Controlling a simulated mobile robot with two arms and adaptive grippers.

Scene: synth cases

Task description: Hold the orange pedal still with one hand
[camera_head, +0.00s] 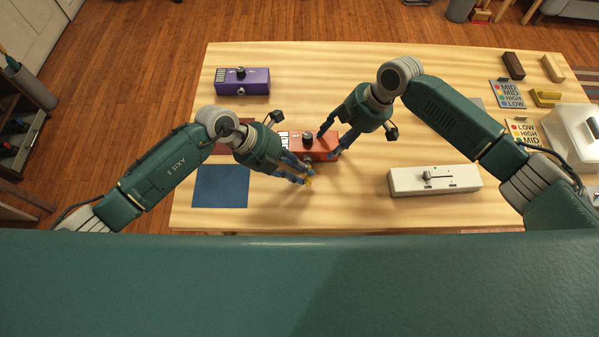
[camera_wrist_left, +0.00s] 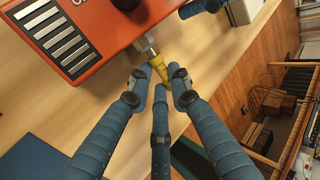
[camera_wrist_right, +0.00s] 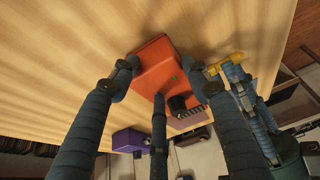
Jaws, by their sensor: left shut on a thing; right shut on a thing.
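The orange pedal (camera_head: 318,146) with a black knob lies on the table, partly hidden by my grippers in the head view. My right gripper (camera_head: 331,142) is shut on it; in the right wrist view the fingers straddle the orange body (camera_wrist_right: 158,66). My left gripper (camera_head: 306,178) is shut on a yellow plug (camera_head: 308,182), at the pedal's near side. In the left wrist view the yellow plug (camera_wrist_left: 159,69) points at the pedal's side, with a silver metal part (camera_wrist_left: 147,45) between them. I cannot tell how far the plug is in.
A purple pedal (camera_head: 242,88) stands at the back left, and a white slider box (camera_head: 434,181) at the right. A dark blue mat (camera_head: 221,186) lies at the front left. Cards, small blocks and a white case (camera_head: 560,130) crowd the right end. The table's middle back is clear.

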